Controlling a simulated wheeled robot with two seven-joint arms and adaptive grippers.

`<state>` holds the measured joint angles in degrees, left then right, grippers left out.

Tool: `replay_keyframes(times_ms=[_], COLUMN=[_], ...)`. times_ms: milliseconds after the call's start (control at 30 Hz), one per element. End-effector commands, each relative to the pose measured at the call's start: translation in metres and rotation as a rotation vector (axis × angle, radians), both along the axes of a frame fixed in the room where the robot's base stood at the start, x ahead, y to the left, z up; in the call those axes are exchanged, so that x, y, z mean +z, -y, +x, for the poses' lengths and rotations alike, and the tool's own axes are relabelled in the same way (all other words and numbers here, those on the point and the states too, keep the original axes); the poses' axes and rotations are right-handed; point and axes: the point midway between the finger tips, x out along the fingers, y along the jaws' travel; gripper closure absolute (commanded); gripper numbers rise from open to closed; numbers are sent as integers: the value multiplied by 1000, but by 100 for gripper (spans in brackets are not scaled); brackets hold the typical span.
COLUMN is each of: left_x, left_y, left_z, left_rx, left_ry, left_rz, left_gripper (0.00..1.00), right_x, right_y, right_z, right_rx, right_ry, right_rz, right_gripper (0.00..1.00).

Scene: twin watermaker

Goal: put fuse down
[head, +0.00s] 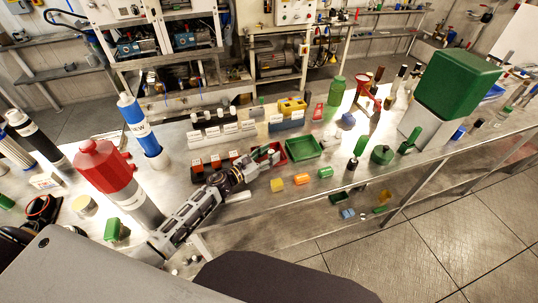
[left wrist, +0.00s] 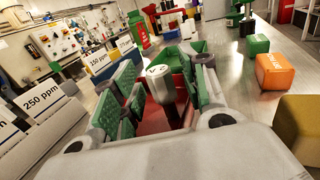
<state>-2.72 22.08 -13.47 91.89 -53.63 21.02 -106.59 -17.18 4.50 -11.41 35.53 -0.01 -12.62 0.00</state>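My left gripper (head: 266,161) reaches over the table to a red tray (head: 281,158). In the left wrist view its green-padded fingers (left wrist: 166,92) stand apart on either side of a small silver-capped cylinder, which looks like the fuse (left wrist: 159,76). A narrow gap shows between the fuse and the right finger; contact with the left finger is unclear. The fuse is upright, over or in the red tray, and its lower end is hidden. The fuse is too small to make out in the head view. My right gripper is not in view.
A green tray (head: 304,148) sits right of the red one. Yellow (head: 277,184), orange (head: 300,179) and green (head: 325,172) blocks lie near the front edge. White labelled holders (head: 222,133) stand behind. A red-topped cylinder (head: 103,166) stands left of my arm.

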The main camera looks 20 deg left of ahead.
Motion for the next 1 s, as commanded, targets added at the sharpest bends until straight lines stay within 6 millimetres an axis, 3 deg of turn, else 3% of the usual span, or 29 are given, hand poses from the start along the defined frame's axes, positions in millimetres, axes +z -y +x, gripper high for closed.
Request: replay_keyframes(times_ms=[467, 1000], left_x=[4, 1], left_y=[0, -25], left_z=[0, -38], left_rx=[0, 0], left_ry=[0, -2], left_rz=[0, -1], left_gripper=[57, 57], right_x=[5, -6], right_y=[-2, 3], right_z=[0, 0], right_rx=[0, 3], right_ry=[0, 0], right_rz=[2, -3], right_gripper=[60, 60])
